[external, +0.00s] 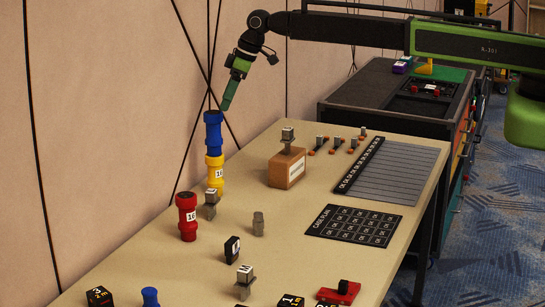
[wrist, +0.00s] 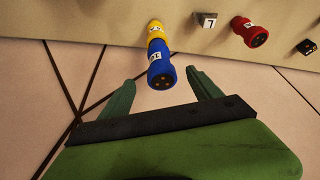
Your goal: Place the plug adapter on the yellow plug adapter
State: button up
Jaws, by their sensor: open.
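A blue plug adapter (external: 213,134) stands upright on top of the yellow plug adapter (external: 216,178), end to end, at the table's left edge. The fingers look clear of both adapters. From these views I cannot tell how tightly the two adapters are seated together.
A red plug adapter (external: 187,218) stands nearer on the table, with a small grey connector (external: 211,204) beside the stack. A wooden block (external: 287,168) and a black card mat (external: 355,225) lie to the right. The wall is close on the left.

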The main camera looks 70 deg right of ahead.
jog(key=s+d+m+g, duration=0.1)
jog(key=s+d, duration=0.1)
jog(key=s, duration=1)
jog(key=s+d+f+m+g+h, duration=0.1)
jog(key=s+d+m, duration=0.1)
jog(key=s, duration=1.1)
jog(key=s+d+m+g, duration=0.1)
jog(key=s+d+g, duration=0.1)
jog(key=s, duration=1)
jog(key=shift+s+d+f+h, duration=0.35)
jog(key=shift+d+f+h, duration=0.05)
jog(key=shift+d, duration=0.45)
notch_tip(320, 180, down, 5)
jog(key=b, duration=0.5)
jog(key=shift+r, duration=0.1)
